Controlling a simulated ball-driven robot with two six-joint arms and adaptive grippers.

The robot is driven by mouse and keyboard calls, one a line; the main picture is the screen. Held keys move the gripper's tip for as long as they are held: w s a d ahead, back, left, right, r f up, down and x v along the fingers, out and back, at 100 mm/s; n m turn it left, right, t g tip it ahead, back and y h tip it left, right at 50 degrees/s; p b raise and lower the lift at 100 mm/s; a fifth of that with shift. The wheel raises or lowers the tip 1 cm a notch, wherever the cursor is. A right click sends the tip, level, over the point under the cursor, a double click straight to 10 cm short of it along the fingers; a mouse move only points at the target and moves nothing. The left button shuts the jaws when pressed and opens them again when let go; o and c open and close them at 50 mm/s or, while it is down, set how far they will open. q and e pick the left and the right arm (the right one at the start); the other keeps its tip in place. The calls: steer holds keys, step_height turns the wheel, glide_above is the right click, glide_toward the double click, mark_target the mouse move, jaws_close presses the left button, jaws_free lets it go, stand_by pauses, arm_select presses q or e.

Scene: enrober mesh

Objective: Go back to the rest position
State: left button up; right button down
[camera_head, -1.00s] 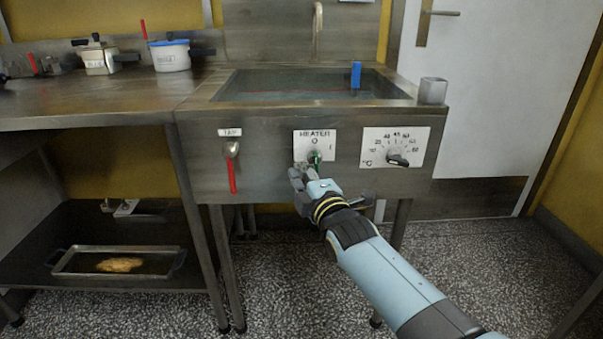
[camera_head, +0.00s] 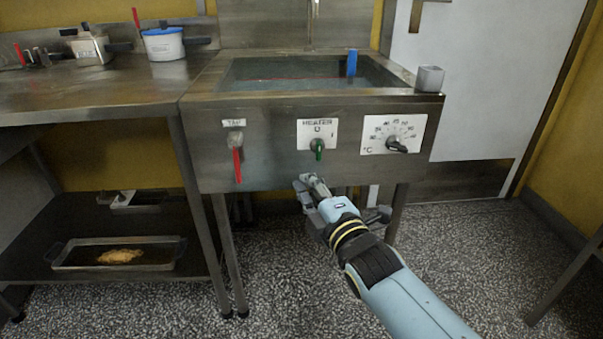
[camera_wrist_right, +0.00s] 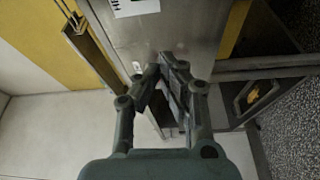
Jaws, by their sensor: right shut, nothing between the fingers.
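My right gripper (camera_head: 312,184) is in front of the steel sink unit, just below its control panel (camera_head: 270,168). Its fingers are shut with nothing between them, and it is apart from the green heater knob (camera_head: 318,149), which shows above it in the head view. The right wrist view shows the same gripper (camera_wrist_right: 172,62) with its fingers together. My right arm comes in from the lower right. My left gripper is not in view.
The panel also bears a red tap lever (camera_head: 237,163) and a temperature dial (camera_head: 397,145). A steel worktop (camera_head: 90,92) holding pots adjoins on the left. A tray (camera_head: 60,267) lies on the lower shelf. Speckled floor (camera_head: 470,260) is free at the right.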

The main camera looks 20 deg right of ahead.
steer(key=shift+s, duration=0.2)
stand_by(0.3)
steer(key=s+d+f+m+g, duration=0.2)
steer(key=s+f+g, duration=0.1)
steer(key=s+f, duration=0.7)
steer(key=s+d+f+m+g+h, duration=0.1)
steer(key=s+d+f+m+g, duration=0.15)
steer(key=s+f, duration=0.65)
steer(key=s+d+f+m+g, duration=0.15)
steer(key=s+f+g, duration=0.4)
steer(key=f, duration=0.75)
steer(key=s+d+f+m+g, duration=0.1)
steer(key=s+f+m+g, duration=0.1)
steer(key=s, duration=0.8)
steer(key=s+d+f+m+g, duration=0.2)
steer(key=s+f+m, duration=0.3)
steer(key=s, duration=0.6)
steer(key=s+d+f+m+g+h, duration=0.1)
steer(key=s+f+m+g, duration=0.2)
steer(key=s, duration=0.7)
steer(key=shift+s+d+f+m, duration=0.15)
steer(key=shift+d+f+m, duration=0.15)
steer(key=shift+m, duration=0.5)
